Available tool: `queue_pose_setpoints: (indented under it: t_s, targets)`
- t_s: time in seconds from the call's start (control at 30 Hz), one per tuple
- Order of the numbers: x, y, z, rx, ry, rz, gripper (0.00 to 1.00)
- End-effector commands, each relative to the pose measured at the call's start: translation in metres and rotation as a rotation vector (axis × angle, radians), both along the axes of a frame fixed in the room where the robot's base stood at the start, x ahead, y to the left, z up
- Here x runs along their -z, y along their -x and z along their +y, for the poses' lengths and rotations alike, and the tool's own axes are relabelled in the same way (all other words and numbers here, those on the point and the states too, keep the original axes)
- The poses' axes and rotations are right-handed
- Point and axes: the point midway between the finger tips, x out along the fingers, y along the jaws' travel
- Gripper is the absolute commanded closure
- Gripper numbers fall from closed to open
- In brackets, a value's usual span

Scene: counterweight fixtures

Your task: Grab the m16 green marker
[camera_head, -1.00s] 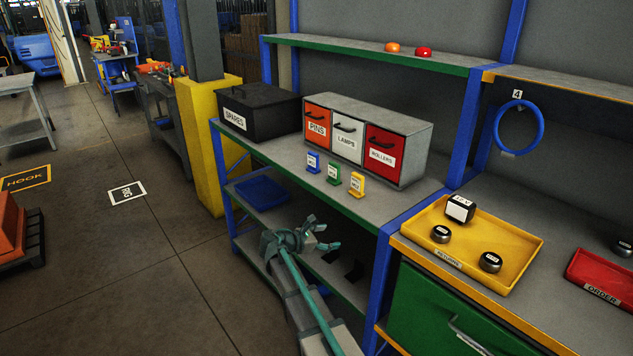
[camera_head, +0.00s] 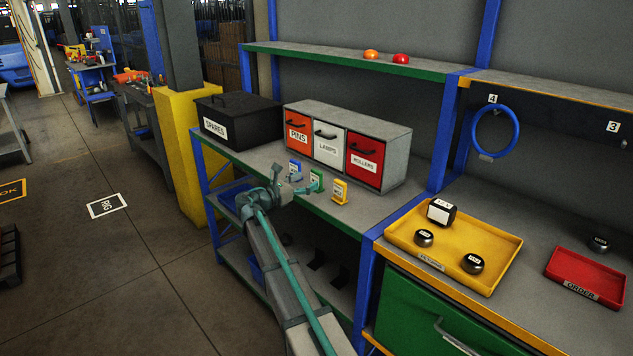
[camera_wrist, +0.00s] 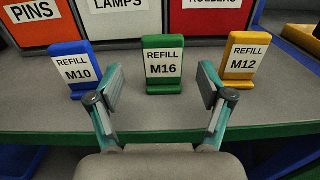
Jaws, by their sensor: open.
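The green marker (camera_wrist: 163,84) stands upright on the shelf and carries a white label reading REFILL M16. It also shows in the head view (camera_head: 315,184), partly hidden by my gripper. The blue M10 marker (camera_wrist: 76,75) stands left of it and the yellow M12 marker (camera_wrist: 242,63) stands right of it. My gripper (camera_wrist: 160,92) is open and empty. Its fingers point at the green marker, one on each side of it in the wrist view. The head view shows my gripper (camera_head: 292,184) at the shelf's front edge, close to the markers.
A drawer unit (camera_head: 385,128) labelled PINS, LAMPS and ROLLERS stands behind the markers. A black SPARES box (camera_head: 262,125) is to its left. The grey shelf (camera_wrist: 120,118) has a green front edge. A yellow tray (camera_head: 508,250) and a red tray (camera_head: 566,262) lie at right.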

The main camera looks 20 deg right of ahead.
Motion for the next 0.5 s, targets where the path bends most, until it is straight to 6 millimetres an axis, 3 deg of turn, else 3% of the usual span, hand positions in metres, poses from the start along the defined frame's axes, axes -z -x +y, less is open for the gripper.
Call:
queue_pose_setpoints:
  t_s: [0.5]
  targets:
    - [0.001, -0.012, -0.05, 0.0, 0.0, -0.001, 0.21]
